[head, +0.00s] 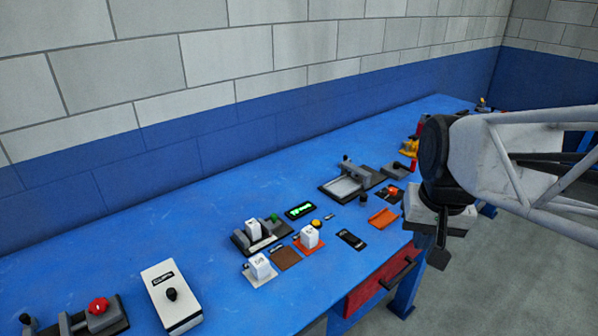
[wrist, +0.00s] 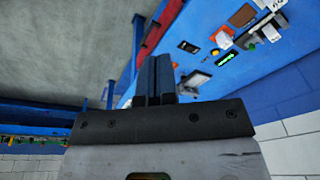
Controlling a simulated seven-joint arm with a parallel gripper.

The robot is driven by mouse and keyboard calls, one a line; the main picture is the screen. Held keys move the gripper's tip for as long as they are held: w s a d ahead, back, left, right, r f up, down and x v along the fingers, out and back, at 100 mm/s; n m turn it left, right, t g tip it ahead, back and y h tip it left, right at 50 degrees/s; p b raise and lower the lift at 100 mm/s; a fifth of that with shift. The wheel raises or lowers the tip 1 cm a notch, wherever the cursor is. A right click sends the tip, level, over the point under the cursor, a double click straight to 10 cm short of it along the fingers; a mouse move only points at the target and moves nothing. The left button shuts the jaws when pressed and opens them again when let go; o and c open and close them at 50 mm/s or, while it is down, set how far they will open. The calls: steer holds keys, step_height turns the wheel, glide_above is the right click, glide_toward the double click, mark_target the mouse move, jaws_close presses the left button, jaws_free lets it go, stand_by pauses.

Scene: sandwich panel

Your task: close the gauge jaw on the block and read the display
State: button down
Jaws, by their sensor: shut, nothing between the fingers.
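The gauge (head: 240,243), a dark base with grey jaws, stands on the blue table in the head view. A white block (head: 252,230) sits in it; I cannot tell whether the jaw touches the block. A green knob (head: 274,217) is at the gauge's far end. The black display (head: 300,210) behind it shows green characters too small to read. It also shows in the wrist view (wrist: 226,57). My gripper (head: 440,258) is shut and empty, beyond the table's front edge, well right of the gauge. Its fingers show together in the wrist view (wrist: 153,80).
White blocks stand on an orange pad (head: 318,248) and a pale pad (head: 253,280); a brown pad (head: 286,258) is bare. A yellow button (head: 317,222) is near the display. A white box with black knob (head: 172,306) is left. A red drawer (head: 375,281) is under the front edge.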

steer(key=w+a+f+m+g, duration=0.1)
steer(key=w+a, duration=0.3)
steer(key=w, duration=0.5)
steer(key=w+a+m+g+y, duration=0.1)
steer(key=w+a, duration=0.2)
steer(key=w, duration=0.6)
steer(key=w+a+f+m+g, duration=0.1)
steer(key=w+a, duration=0.3)
steer(key=w, duration=0.5)
steer(key=w+a+f+m+g, duration=0.1)
steer(key=w+a+f, duration=0.7)
steer(key=w, duration=0.2)
steer(key=w+a+f+m+g, duration=0.1)
steer(key=w+a+f, duration=0.7)
steer(key=w, duration=0.3)
steer(key=shift+f+g+y, duration=0.3)
steer(key=shift+f+y, duration=0.1)
steer(key=shift+f, duration=0.2)
steer(key=shift+a+f, duration=0.1)
